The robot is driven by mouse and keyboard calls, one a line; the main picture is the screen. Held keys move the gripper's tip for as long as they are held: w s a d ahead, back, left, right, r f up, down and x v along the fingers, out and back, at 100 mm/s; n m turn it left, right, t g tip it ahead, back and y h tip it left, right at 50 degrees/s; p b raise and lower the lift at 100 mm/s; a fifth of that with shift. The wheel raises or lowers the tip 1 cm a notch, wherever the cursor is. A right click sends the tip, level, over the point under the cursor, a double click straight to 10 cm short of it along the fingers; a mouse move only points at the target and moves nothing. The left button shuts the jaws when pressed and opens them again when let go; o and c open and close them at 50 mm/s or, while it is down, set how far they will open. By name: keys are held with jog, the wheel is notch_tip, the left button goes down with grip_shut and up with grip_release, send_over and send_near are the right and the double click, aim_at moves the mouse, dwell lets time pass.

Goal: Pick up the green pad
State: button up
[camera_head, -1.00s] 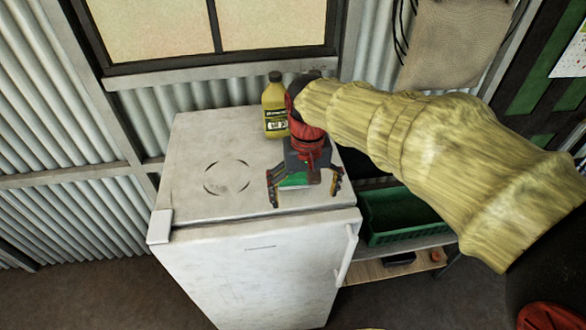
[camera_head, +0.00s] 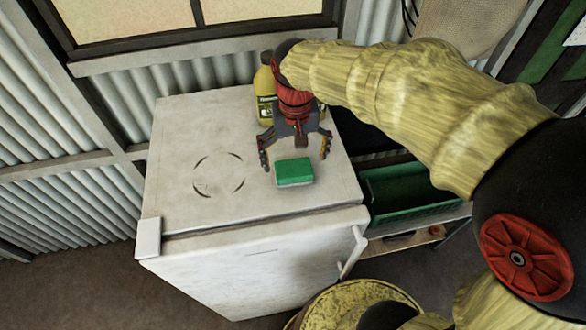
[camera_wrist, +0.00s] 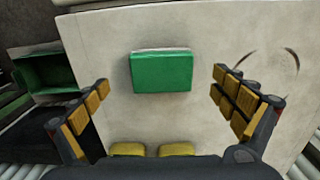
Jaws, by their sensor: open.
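The green pad (camera_head: 294,171) is a small green block with a pale underside. It lies flat on the white fridge top (camera_head: 180,150), near its front right. My gripper (camera_head: 294,160) is open and empty, with its fingers pointing down behind the pad. In the wrist view the pad (camera_wrist: 161,71) shows whole, beyond and between the two spread fingertips of my gripper (camera_wrist: 160,88). The fingers do not appear to touch it.
A yellow bottle (camera_head: 265,92) stands at the back of the fridge top, partly hidden by my gripper. A green crate (camera_head: 408,190) sits on a shelf to the right. The left part of the fridge top is clear. A window (camera_head: 190,15) is behind.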

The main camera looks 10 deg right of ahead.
aim_at(293, 167)
jog(key=shift+w+a+f+p, duration=0.1)
jog(key=shift+w+f+p, duration=0.1)
jog(key=shift+f, duration=1.05)
jog(key=shift+w+f+p, duration=0.15)
jog(key=shift+f, duration=1.1)
jog(key=c, duration=1.4)
jog(key=shift+r, duration=0.1)
jog(key=shift+w+r, duration=0.1)
jog(key=shift+r, duration=0.4)
notch_tip(293, 167, up, 2)
jog(key=shift+r, duration=0.2)
jog(key=s+r, duration=0.3)
jog(key=s, duration=0.1)
jog(key=s+d+r+b, duration=0.1)
jog(key=s+r, duration=0.2)
jog(key=s, duration=0.2)
jog(key=s+d+r+b, duration=0.1)
jog(key=s+r, duration=0.2)
jog(key=s, duration=0.2)
jog(key=shift+r, duration=0.25)
